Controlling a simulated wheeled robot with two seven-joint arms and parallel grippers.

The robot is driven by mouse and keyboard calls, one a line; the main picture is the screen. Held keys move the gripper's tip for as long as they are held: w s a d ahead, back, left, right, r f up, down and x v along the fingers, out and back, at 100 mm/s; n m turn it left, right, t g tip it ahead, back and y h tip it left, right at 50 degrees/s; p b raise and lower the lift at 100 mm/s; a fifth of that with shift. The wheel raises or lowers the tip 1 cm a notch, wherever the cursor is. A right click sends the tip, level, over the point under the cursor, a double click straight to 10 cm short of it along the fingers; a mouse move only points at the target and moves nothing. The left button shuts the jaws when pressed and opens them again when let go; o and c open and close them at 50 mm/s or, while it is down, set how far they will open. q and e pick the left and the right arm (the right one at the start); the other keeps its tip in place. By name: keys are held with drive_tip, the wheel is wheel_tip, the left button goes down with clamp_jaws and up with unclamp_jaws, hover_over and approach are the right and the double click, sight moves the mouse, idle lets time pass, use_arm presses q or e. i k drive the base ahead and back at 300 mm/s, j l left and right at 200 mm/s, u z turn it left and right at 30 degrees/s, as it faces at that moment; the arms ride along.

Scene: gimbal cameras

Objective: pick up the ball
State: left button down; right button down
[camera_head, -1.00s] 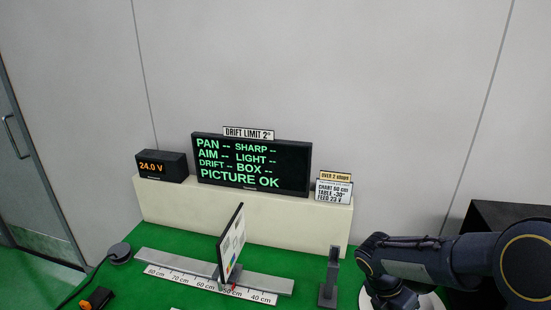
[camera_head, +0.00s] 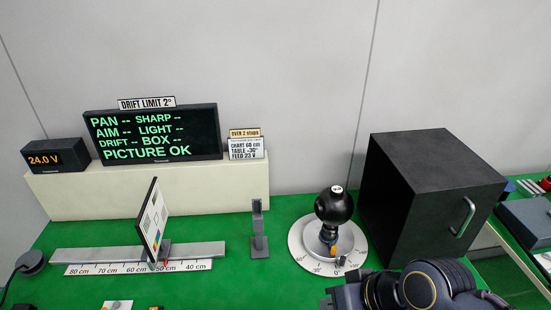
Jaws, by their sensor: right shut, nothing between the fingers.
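A black ball (camera_head: 334,205) with a small white spot on top sits upright on a dark stem with an orange knob. The stem stands on a round white dial turntable (camera_head: 304,246) with degree marks. My right gripper (camera_head: 338,297) is at the bottom edge, in front of the turntable and below the ball, apart from the ball. It is shut and empty, partly cut off by the frame and by my arm. My left gripper is not in view.
A large black box (camera_head: 420,195) with a handle stands close right of the turntable. A grey upright post (camera_head: 258,230) stands left of it. Further left are a chart board (camera_head: 153,222) on a ruled rail (camera_head: 205,250). A display (camera_head: 155,133) stands behind on a cream ledge.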

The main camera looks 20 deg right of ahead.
sight(334, 205)
drive_tip(key=z, duration=0.5)
drive_tip(key=j+z, duration=0.1)
drive_tip(key=z, duration=0.4)
drive_tip(key=k+z, duration=0.1)
drive_tip(key=z, duration=0.9)
drive_tip(key=k+z, duration=0.1)
drive_tip(key=z, duration=0.4)
drive_tip(key=i+l, duration=0.1)
drive_tip(key=i, duration=0.15)
drive_tip(key=i+l+u, duration=0.2)
drive_tip(key=i+u, duration=0.25)
drive_tip(key=i+l+u, duration=0.3)
drive_tip(key=u, duration=2.3)
